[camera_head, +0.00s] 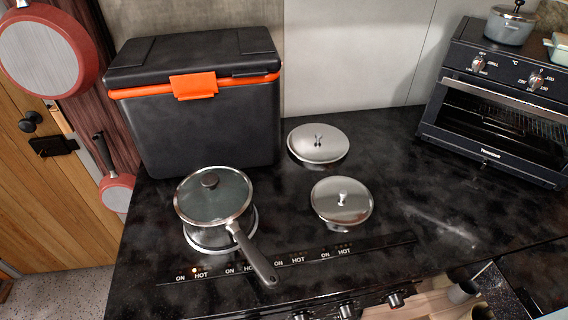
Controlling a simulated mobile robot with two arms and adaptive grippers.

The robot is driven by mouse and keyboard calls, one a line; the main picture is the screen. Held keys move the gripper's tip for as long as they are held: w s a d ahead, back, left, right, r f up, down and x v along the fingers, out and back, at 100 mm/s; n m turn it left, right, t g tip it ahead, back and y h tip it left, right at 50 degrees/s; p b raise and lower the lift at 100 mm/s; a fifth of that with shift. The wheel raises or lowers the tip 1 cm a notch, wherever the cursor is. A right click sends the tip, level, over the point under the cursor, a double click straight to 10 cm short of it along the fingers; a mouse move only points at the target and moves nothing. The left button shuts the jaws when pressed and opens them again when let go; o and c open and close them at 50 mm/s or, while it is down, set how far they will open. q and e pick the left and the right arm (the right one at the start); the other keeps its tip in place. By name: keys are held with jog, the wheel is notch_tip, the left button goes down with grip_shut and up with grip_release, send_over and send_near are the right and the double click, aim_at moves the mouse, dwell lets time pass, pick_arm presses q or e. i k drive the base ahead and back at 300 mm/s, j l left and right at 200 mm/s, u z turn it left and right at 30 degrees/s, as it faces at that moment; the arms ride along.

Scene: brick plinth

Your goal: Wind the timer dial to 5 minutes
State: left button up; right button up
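A black toaster oven (503,110) stands at the right of the counter, cut off by the picture's right edge. Its upper panel shows two silver dials. The left dial (479,63) has small lettering around it. The right dial (537,78) has numbers around it, with a °C mark between the two. I cannot make out a dial marked in minutes; the panel runs out of the picture at the right. The oven's glass door is closed, with a wire rack behind it. Neither of my grippers is in view.
A lidded pan (213,196) sits on the left front burner, handle toward the front edge. Two round silver covers (317,143) lie on the stove. A black cooler (205,130) stands behind. A pot (510,25) stands on the oven. Counter before the oven is clear.

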aim_at(396, 301)
jog(key=k+j+z, duration=0.1)
jog(key=z, duration=0.25)
jog(key=k+l+z, duration=0.1)
jog(key=l+z, duration=0.4)
jog(key=l, duration=0.2)
jog(key=k, duration=0.05)
